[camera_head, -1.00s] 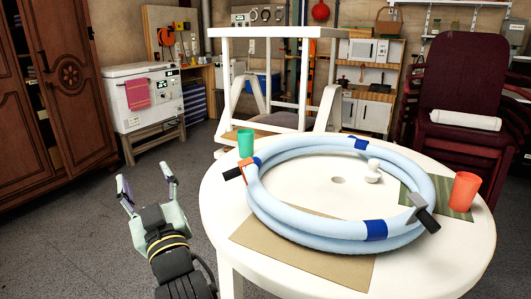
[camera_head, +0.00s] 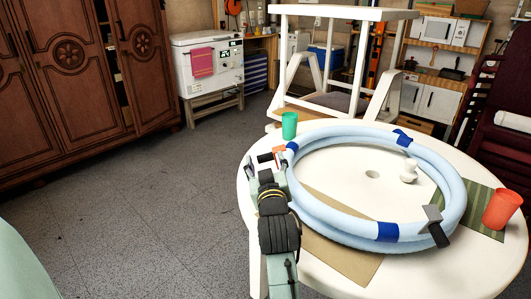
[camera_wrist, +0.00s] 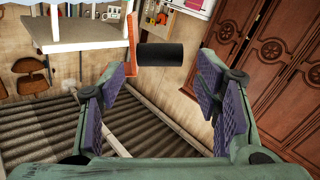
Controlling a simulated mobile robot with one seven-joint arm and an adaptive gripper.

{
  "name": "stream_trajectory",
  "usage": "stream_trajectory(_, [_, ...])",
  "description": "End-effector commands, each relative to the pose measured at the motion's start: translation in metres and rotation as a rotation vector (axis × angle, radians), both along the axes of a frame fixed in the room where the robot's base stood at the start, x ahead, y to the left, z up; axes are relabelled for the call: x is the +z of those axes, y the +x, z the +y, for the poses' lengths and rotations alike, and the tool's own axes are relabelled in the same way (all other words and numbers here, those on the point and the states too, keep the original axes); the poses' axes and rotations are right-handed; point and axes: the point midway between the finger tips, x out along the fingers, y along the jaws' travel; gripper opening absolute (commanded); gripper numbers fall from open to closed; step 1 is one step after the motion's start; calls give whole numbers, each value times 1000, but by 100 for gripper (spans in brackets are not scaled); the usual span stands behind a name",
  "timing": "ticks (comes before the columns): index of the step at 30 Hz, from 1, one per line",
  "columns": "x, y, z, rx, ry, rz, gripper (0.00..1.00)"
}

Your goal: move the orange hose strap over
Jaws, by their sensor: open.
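The orange hose strap (camera_head: 279,150) is at the left side of a pale blue coiled hose (camera_head: 330,222) on the round white table. A black handle (camera_head: 265,157) sticks out from it. In the wrist view the strap (camera_wrist: 131,40) is a narrow upright orange strip, with the black handle (camera_wrist: 160,54) reaching right from it. My gripper (camera_head: 273,168) is just in front of the strap, partly covering it. In the wrist view my gripper (camera_wrist: 163,80) is open and empty; the handle shows beyond and between the fingertips. I cannot tell whether they touch.
A green cup (camera_head: 289,125) stands just behind the strap. A grey clamp with a black handle (camera_head: 434,226) is on the hose's right side, near an orange cup (camera_head: 501,208). A white knobbed object (camera_head: 408,172) stands inside the coil. Open floor (camera_head: 150,200) lies left of the table.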

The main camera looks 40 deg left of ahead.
Motion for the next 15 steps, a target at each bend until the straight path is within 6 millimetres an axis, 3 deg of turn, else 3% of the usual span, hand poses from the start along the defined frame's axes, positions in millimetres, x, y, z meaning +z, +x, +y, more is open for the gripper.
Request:
stream_trajectory(6, [1,21,21,1,1,1,57])
stream_trajectory(15, [0,28,27,1,1,1,57])
